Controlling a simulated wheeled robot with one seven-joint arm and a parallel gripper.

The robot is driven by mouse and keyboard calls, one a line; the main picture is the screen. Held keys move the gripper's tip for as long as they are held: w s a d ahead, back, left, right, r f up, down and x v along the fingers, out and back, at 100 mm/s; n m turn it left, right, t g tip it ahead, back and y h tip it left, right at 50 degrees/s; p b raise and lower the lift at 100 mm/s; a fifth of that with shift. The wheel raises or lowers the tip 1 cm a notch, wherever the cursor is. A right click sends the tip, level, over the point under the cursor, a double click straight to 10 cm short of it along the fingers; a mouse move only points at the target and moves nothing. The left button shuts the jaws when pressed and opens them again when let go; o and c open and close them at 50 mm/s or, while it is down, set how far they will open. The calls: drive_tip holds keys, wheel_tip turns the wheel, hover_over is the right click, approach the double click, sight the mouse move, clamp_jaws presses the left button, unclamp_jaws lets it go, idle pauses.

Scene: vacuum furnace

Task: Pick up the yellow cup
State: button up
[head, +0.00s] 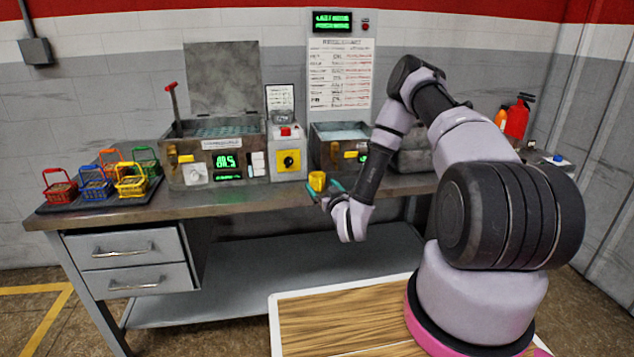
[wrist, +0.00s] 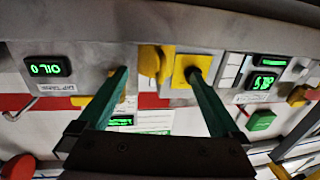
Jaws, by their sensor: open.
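The yellow cup (head: 317,181) stands on the metal bench near its front edge, in front of the control box with the yellow dial plate. It also shows in the wrist view (wrist: 149,62), in the gap between the two fingertips and nearer the left one. My gripper (head: 326,189) is open, with teal fingers pointing at the cup from the front right. In the wrist view my gripper (wrist: 157,72) holds nothing. I cannot tell whether the cup is between the fingers or just beyond them.
The control box's yellow dial plate (head: 289,160) is behind the cup. Metal baths stand on both sides, the left one (head: 216,150) with a green display. Coloured baskets sit on a dark tray (head: 55,208) at the left. A red extinguisher (head: 517,118) is at the right.

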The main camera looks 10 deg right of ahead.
sight(320, 179)
drive_tip(key=w, duration=0.6)
drive_tip(key=shift+w+a+r, duration=0.2)
drive_tip(key=shift+w, duration=0.1)
drive_tip(key=shift+c, duration=0.3)
drive_tip(key=c, duration=1.3)
drive_tip(key=shift+c, duration=0.2)
